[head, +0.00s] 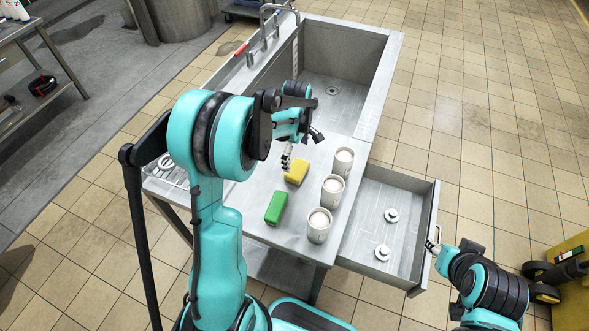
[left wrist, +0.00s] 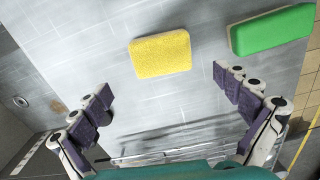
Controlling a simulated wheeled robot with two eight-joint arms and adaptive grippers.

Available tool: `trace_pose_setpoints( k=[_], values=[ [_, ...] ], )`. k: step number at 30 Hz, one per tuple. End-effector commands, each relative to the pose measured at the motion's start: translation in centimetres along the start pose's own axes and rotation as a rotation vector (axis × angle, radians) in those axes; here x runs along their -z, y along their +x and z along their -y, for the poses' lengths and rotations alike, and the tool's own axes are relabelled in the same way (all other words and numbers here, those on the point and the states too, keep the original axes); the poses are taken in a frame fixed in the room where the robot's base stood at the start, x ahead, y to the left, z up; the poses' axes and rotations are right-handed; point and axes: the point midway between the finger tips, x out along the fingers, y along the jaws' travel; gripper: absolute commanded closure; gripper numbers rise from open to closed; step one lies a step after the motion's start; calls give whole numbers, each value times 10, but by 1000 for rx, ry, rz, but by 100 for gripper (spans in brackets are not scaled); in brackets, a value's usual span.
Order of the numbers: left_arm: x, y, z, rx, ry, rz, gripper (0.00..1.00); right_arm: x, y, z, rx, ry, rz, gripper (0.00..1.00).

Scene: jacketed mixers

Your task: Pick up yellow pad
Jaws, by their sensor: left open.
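The yellow pad (head: 296,171) lies flat on the steel counter beside the sink. It also shows in the left wrist view (left wrist: 160,53), upper middle, beyond and between my open fingers. My left gripper (head: 301,147) is open and empty, just above the counter on the sink side of the pad. In the left wrist view its two fingers (left wrist: 162,84) stand wide apart with nothing between them. A green pad (head: 276,207) lies nearer me on the counter. My right gripper (head: 433,246) is at the front of the open drawer; its finger opening is too small to tell.
Several white cups (head: 333,190) stand in a row right of the pads. The open drawer (head: 378,213) holds two small white round pieces. The empty sink basin (head: 341,62) and its faucet (head: 277,22) lie behind the left gripper.

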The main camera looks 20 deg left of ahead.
Motion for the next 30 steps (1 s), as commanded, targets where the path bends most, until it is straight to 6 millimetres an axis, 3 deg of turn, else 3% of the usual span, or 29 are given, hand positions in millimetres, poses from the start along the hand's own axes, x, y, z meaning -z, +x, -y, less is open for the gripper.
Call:
trace_pose_setpoints(
  k=[15, 22, 23, 28, 30],
  values=[
    [-6, 66, 3, -2, 3, 0, 0, -15, 21, 0, 0, 0, 0, 60],
    [-6, 68, 3, -2, 3, 0, 0, -14, 20, 0, 0, 0, 0, 60],
    [-6, 68, 3, -2, 3, 0, 3, -14, 20, 0, 0, 0, 0, 60],
    [-6, 68, 3, -2, 3, 0, 48, -14, 20, 0, 0, 0, 0, 60],
    [-6, 68, 3, -2, 3, 0, 51, -14, 20, 0, 0, 0, 0, 60]
  ],
)
